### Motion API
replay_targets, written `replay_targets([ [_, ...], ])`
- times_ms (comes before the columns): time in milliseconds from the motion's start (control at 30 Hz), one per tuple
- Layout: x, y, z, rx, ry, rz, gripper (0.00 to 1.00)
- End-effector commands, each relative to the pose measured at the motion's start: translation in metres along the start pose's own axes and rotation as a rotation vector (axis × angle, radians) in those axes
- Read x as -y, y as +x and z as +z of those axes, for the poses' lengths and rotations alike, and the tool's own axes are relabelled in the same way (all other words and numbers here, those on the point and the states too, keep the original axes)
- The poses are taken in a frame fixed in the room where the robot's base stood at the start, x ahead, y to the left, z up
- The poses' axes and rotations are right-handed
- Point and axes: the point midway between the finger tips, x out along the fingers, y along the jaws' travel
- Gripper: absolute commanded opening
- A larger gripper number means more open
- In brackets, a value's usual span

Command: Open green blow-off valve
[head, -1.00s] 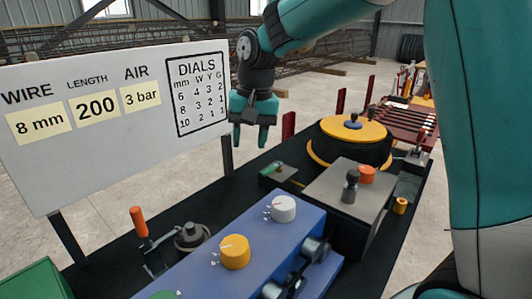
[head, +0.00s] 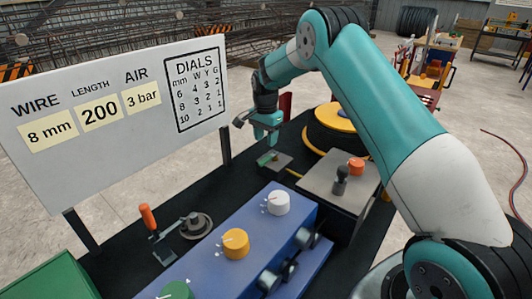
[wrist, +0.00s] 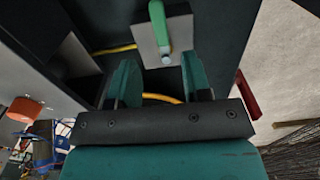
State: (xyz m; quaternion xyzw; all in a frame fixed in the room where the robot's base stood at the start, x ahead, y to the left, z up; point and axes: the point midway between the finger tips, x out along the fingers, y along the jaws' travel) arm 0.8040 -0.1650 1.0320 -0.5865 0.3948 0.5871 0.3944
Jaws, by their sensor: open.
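The green blow-off valve (head: 268,157) is a small green lever on a grey plate, on the dark bench behind the blue box. In the wrist view its green handle (wrist: 158,27) points lengthwise up the picture, on the light grey plate (wrist: 178,32). My gripper (head: 264,138) is open and points down just above the valve. In the wrist view the two teal fingers of my gripper (wrist: 160,78) stand apart with nothing between them. The handle's end lies just beyond the fingertips, near the middle of the gap, with no contact visible.
A blue box (head: 215,255) with white, yellow and green dials stands in front. An orange-handled lever (head: 148,218) and a sign (head: 110,140) are left.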

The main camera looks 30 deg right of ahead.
Motion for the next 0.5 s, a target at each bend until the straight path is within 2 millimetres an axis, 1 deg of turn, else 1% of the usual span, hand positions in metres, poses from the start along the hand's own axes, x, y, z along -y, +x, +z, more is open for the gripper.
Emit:
replay_targets([
  [100, -0.001, 0.025, 0.001, 0.003, -0.001, 0.004, 0.45],
  [233, 0.0, 0.049, 0.001, 0.002, -0.002, 0.003, 0.45],
  [400, 0.001, 0.069, 0.001, 0.001, -0.002, 0.0, 0.45],
  [500, 0.001, 0.074, 0.001, 0.0, -0.002, -0.001, 0.45],
])
